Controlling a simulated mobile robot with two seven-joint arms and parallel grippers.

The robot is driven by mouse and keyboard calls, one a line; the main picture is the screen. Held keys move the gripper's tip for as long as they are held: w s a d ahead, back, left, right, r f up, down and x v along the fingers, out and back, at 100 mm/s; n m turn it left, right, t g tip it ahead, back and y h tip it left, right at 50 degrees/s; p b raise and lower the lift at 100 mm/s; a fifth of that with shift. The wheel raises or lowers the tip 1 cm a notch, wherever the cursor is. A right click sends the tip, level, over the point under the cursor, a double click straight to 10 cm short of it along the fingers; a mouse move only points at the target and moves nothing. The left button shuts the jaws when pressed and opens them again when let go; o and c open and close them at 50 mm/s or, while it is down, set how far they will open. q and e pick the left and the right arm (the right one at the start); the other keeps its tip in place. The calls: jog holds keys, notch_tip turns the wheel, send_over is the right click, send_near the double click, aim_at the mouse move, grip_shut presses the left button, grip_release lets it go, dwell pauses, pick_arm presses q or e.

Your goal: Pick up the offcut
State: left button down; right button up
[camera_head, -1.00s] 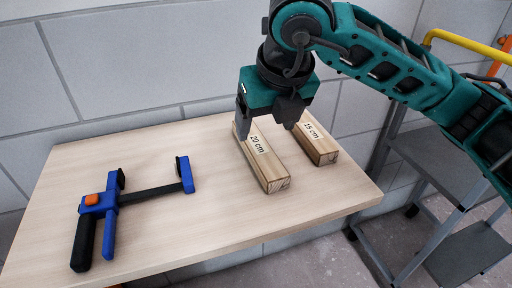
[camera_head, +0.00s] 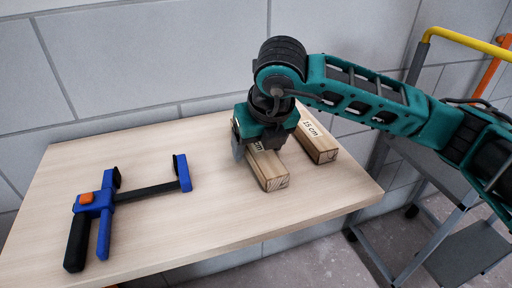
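Two wooden offcuts lie on the table. The nearer, longer one (camera_head: 268,174) is marked 20 cm, its label now partly covered. The shorter one (camera_head: 320,145), marked 15 cm, lies to its right and a little farther back. My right gripper (camera_head: 257,150) is down over the far part of the 20 cm offcut. One grey finger shows along the offcut's left side; the other is mostly hidden by the gripper's body and the offcut. Whether the fingers press on the wood cannot be told. My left gripper is not in view.
A blue and black clamp (camera_head: 105,205) with an orange button lies on the left of the pale wooden table (camera_head: 200,235). A grey wall stands behind. A grey step trolley with a yellow rail (camera_head: 465,42) stands at the right. The table's front middle is clear.

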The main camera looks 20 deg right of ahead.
jog(key=c, duration=1)
jog(key=shift+r, duration=0.1)
jog(key=shift+c, duration=0.2)
